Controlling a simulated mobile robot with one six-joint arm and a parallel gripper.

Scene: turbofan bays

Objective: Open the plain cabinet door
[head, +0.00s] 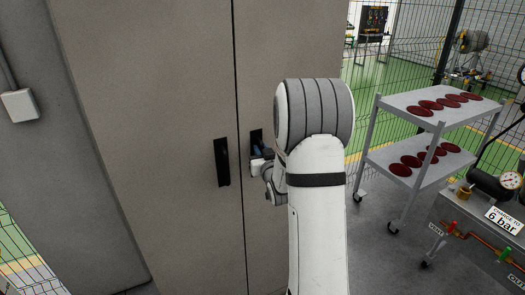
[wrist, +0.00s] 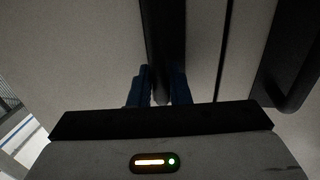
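The plain cabinet (head: 165,75) is grey-beige with two doors meeting at a thin dark seam. The right door (head: 285,40) carries a black handle (head: 256,136), and the left door carries another (head: 222,162). Both doors look closed. My gripper (head: 259,152) is at the right door's handle, partly hidden by my wrist. In the wrist view its blue fingers (wrist: 159,88) stand on either side of a dark handle (wrist: 164,40), close against it with no clear gap. The second handle (wrist: 294,60) shows at the right of that view, beyond the seam.
A grey trolley (head: 390,165) with several dark red discs stands to the right. A bench (head: 462,222) with a gauge and valves is at the lower right. A wall with a small grey box (head: 19,105) is at left. Mesh fencing stands behind the trolley.

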